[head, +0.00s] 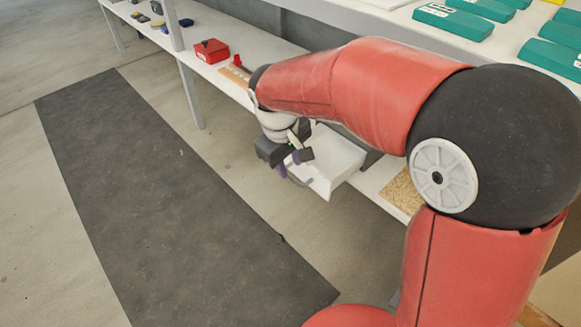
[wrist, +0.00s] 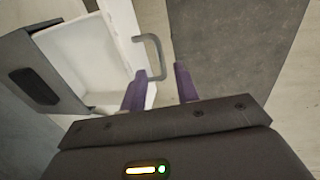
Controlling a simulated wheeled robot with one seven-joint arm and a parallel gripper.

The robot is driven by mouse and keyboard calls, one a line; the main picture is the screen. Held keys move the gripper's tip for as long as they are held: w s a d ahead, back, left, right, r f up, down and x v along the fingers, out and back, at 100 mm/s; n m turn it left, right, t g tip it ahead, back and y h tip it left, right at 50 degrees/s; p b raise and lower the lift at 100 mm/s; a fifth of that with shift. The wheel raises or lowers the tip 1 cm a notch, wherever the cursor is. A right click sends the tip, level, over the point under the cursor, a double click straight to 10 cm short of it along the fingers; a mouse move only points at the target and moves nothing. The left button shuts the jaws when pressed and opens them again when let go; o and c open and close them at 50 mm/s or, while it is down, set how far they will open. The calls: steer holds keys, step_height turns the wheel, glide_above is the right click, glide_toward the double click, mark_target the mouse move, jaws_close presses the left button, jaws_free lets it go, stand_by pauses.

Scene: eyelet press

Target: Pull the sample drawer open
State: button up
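The sample drawer is a white box that stands out from under the bench in the head view (head: 338,168). In the wrist view its white interior (wrist: 85,58) is visible and looks empty. A grey bar handle (wrist: 160,50) is on its front face and also shows in the head view (head: 299,181). My gripper (wrist: 160,70) has two purple fingers with a clear gap between them. The handle's near end lies between the fingertips, with no clear grip on it. In the head view my gripper (head: 292,169) is at the drawer's front, partly hidden by my wrist.
A white bench (head: 225,70) runs along the drawer's side, with a red box (head: 211,51) on it. Teal cases (head: 455,22) lie on the upper surface at right. A tan speckled panel (head: 402,191) is right of the drawer. The dark floor mat (head: 170,190) is clear.

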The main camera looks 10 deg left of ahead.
steer(key=r, duration=0.4)
steer(key=shift+s+a+r, duration=0.15)
steer(key=shift+s+a, duration=0.05)
steer(key=shift+s, duration=0.1)
steer(key=s+d+r+m+t+p, duration=0.1)
steer(key=s+d+r+m, duration=0.15)
steer(key=d, duration=0.25)
steer(key=s+d+r+m+y+p, duration=0.1)
steer(key=d+r, duration=0.2)
steer(key=d, duration=0.2)
steer(key=s+d+r+m+t+p, duration=0.1)
steer(key=s+d+r+m, duration=0.1)
steer(key=d, duration=0.3)
steer(key=s+d+m+t+p, duration=0.1)
steer(key=s+d+m+t, duration=0.1)
steer(key=s+d+m, duration=0.3)
steer(key=s+d, duration=0.4)
steer(key=s, duration=0.1)
steer(key=shift+r, duration=0.15)
steer(key=shift+d, duration=0.15)
